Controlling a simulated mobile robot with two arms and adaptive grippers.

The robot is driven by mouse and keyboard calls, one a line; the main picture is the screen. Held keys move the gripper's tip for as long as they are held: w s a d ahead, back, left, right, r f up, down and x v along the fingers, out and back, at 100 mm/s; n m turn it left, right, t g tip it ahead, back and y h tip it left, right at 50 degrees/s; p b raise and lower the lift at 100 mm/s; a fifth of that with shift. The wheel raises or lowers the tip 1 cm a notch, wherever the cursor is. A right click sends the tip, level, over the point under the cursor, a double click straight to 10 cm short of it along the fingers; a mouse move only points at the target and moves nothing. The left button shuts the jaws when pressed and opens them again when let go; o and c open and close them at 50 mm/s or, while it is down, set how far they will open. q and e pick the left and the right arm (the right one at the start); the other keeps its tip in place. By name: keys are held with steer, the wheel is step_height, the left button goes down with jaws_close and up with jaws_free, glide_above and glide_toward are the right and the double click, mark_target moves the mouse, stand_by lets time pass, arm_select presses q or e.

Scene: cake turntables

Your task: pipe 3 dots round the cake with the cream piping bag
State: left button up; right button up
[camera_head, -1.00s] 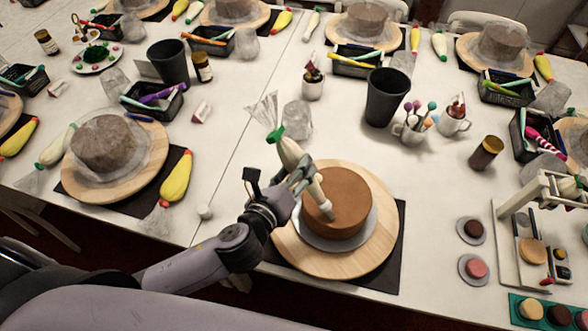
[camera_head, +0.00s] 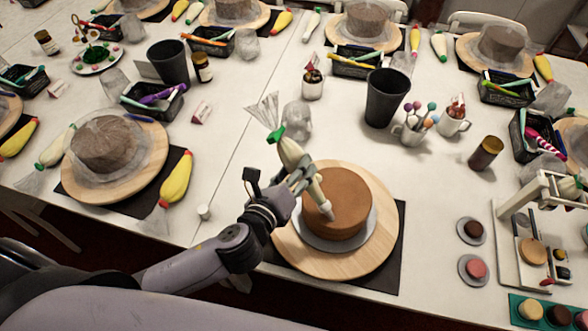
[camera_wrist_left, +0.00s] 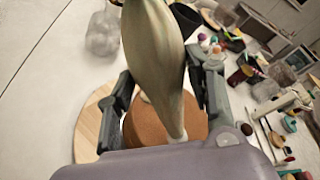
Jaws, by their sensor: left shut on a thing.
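The brown cake (camera_head: 345,199) sits on a silver disc (camera_head: 371,222) on a round wooden turntable (camera_head: 350,264). My left gripper (camera_head: 303,181) is shut around the cream piping bag (camera_head: 289,151), which has a green tie and a clear flared end. The bag is tilted, with its nozzle (camera_head: 327,212) pointing down at the cake top near the front. I cannot tell whether the nozzle touches the cake. In the left wrist view the bag (camera_wrist_left: 155,50) hangs between the fingers and hides much of the cake (camera_wrist_left: 138,128). A small pale patch beside the bag there is unclear. My right gripper is not in view.
A dark cup (camera_head: 386,98), a clear glass (camera_head: 297,119) and a small pot (camera_head: 313,86) stand behind the turntable. A cream-coloured stand (camera_head: 520,250) and small discs are at right. Another turntable (camera_head: 150,165) with a wrapped cake and yellow bag (camera_head: 176,177) is at left.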

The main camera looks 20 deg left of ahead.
mark_target(297, 157)
arm_select(q)
steer(key=shift+r+p, duration=0.4)
steer(key=shift+p, duration=0.2)
stand_by(1.1)
steer(key=o, duration=0.6)
steer(key=shift+c, duration=0.7)
steer(key=shift+r, duration=0.1)
step_height(297, 157, up, 3)
steer(key=p, duration=0.4)
